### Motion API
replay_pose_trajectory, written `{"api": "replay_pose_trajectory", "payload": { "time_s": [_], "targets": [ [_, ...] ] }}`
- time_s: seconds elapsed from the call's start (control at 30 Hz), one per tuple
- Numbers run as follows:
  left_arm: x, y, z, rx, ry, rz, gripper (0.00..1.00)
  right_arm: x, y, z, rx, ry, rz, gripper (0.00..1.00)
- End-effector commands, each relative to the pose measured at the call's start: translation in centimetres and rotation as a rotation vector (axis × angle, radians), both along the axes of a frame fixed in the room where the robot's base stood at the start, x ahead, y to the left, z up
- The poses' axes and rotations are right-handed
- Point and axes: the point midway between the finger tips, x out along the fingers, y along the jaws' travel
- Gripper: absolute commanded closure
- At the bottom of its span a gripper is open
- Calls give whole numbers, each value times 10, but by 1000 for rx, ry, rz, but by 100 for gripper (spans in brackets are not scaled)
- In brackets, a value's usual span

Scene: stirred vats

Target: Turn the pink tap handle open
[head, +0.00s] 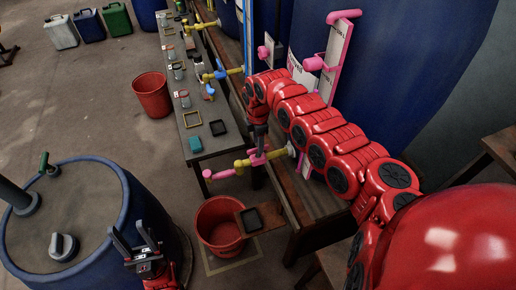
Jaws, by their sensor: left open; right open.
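The pink tap handle (257,158) sits on top of a yellow tap (245,165) that sticks out to the left from the nearest blue vat's side, with a pink spout end (209,174). My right gripper (260,147) reaches in from the right and points down at the handle. Its dark fingers are at or just above the handle, and I cannot tell whether they touch it. The red arm hides part of the vat behind. My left gripper (134,238) is open and empty at the lower left, in front of a blue barrel.
A red bucket (220,226) stands on the floor below the tap. The grey-topped blue barrel (75,215) is at the lower left. A narrow bench (205,120) with jars and small trays runs to the back. Another red bucket (152,94) stands left of it.

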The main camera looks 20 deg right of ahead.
Motion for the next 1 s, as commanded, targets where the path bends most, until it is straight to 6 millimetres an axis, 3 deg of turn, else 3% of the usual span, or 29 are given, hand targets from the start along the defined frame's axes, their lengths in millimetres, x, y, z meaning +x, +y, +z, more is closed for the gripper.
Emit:
{"api": "replay_pose_trajectory", "payload": {
  "time_s": [0.13, 0.3, 1.0],
  "targets": [
    [0, 0, -7, 0, 0, 0, 50, 1, -1, 23, -1, -5, -1, 52],
    [0, 0, -9, 0, 0, 0, 50, 0, 0, 37, 0, 0, 1, 52],
    [0, 0, -9, 0, 0, 0, 50, -1, 0, 38, 1, 2, 1, 52]
  ]
}}
